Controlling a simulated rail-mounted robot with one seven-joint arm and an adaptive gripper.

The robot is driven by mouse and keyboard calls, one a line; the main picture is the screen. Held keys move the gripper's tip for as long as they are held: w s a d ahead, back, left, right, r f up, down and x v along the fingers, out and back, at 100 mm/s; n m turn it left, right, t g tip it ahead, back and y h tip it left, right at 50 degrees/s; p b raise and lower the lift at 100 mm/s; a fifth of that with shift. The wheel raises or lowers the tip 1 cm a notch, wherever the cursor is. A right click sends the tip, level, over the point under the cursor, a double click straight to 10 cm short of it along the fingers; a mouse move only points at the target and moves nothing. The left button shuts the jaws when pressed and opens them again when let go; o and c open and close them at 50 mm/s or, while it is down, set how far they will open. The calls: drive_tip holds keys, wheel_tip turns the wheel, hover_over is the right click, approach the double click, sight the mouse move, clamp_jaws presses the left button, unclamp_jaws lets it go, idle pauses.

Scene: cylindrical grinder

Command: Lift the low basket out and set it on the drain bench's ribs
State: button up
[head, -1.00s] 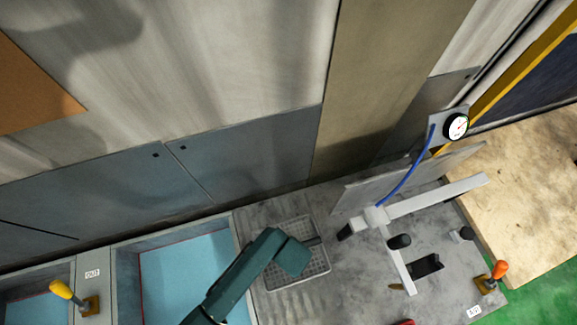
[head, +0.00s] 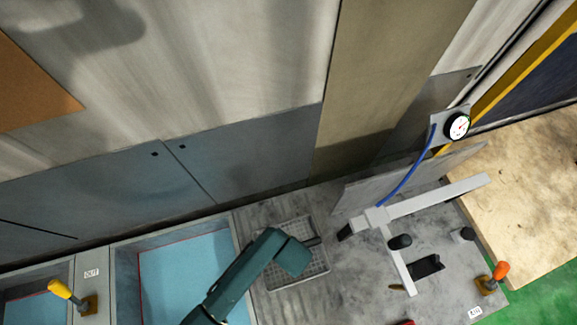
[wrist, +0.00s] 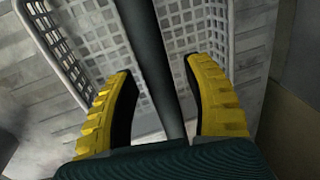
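The low basket (head: 299,281) is a pale grey mesh tray. My gripper (wrist: 158,68) has yellow ribbed fingers with dark pads, standing apart. A dark bar, seemingly the basket's handle (wrist: 152,50), runs between them with gaps on both sides. In the head view my green arm hides the gripper and part of the basket.
A tank with blue liquid (head: 185,275) lies left of the bench, and another tank (head: 30,312) further left. A yellow-knobbed lever (head: 62,290) stands between them. Right of the basket are a white arm fixture (head: 435,196), a gauge (head: 457,126) and an orange-knobbed lever (head: 499,272).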

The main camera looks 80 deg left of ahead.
wheel_tip(320, 180, up, 12)
drive_tip(key=d, duration=0.2)
drive_tip(key=shift+d, duration=0.15)
drive_tip(key=shift+f, duration=0.1)
